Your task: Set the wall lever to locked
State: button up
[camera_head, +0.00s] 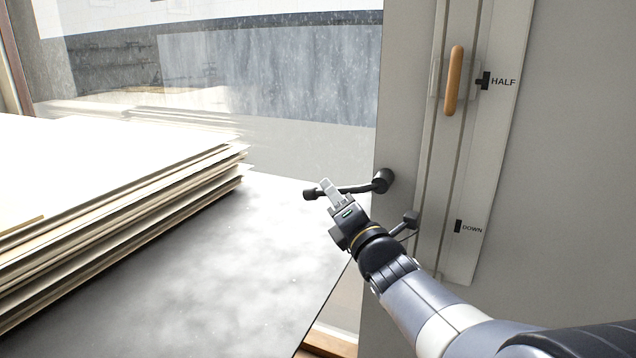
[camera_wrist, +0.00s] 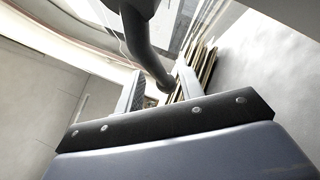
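A black lever (camera_head: 355,189) with a round pivot on the grey wall and a knob at its left end lies nearly level in the head view. My gripper (camera_head: 331,190) is at the lever's knob end, its fingers overlapping the bar. In the wrist view the black lever (camera_wrist: 137,30) runs down from the top toward the space between my fingers (camera_wrist: 160,88). The fingers stand apart, with a visible gap beside the bar, so the gripper looks open. I cannot tell whether a finger touches the lever. No locked mark is readable near it.
A wooden handle (camera_head: 454,80) sits on a pale vertical wall panel (camera_head: 492,170) marked HALF and DOWN, right of the lever. A stack of sheets (camera_head: 120,200) lies on a grey table (camera_head: 215,270) to the left. A window (camera_head: 270,75) is behind.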

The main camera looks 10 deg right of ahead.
jog(key=shift+p+x, duration=0.3)
jog(key=shift+x, duration=1.6)
jog(key=shift+c, duration=0.2)
grip_shut()
